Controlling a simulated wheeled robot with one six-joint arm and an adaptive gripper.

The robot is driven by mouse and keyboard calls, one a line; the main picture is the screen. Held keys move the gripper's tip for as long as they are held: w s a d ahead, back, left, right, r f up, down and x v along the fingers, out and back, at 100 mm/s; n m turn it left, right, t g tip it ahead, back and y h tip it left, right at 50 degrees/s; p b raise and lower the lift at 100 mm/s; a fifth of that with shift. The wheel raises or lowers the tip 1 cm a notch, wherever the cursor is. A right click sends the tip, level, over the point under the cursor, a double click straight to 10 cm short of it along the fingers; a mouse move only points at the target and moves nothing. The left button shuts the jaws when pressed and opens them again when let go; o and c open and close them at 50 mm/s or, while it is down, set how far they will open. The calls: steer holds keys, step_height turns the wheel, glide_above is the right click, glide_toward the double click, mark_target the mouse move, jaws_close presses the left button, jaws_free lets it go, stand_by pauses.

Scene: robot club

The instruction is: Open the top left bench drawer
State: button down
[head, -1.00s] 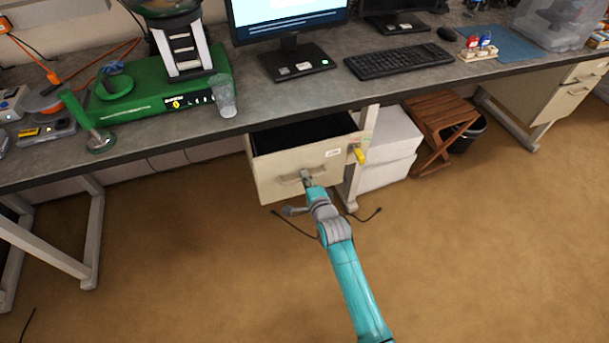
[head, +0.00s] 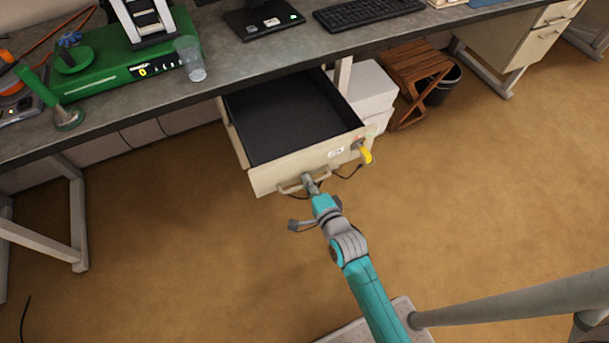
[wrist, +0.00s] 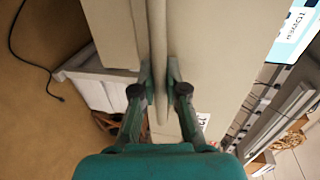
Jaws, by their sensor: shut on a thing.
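The cream bench drawer (head: 262,178) stands pulled well out from under the grey bench top, and its dark, empty-looking inside (head: 283,115) shows in the head view. My gripper (head: 309,183) is at the drawer's front, shut on the drawer handle (head: 288,189). In the wrist view, the two fingers of my gripper (wrist: 159,90) stand on either side of the handle bar (wrist: 158,60). A yellow-tagged key (head: 365,153) hangs at the right of the drawer front.
The bench top (head: 240,62) carries a green machine (head: 110,77), a clear cup (head: 190,58) and a keyboard (head: 368,13). White boxes (head: 368,88), a wooden stool (head: 415,70) and a dark bin (head: 443,85) stand to the right. The brown floor before the drawer is mostly clear.

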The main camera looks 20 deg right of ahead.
stand_by(0.3)
steer(key=c, duration=1.5)
jaws_free()
steer(key=shift+o, duration=0.2)
steer(key=shift+s, duration=0.1)
steer(key=v, duration=1.2)
steer(key=shift+f, duration=0.1)
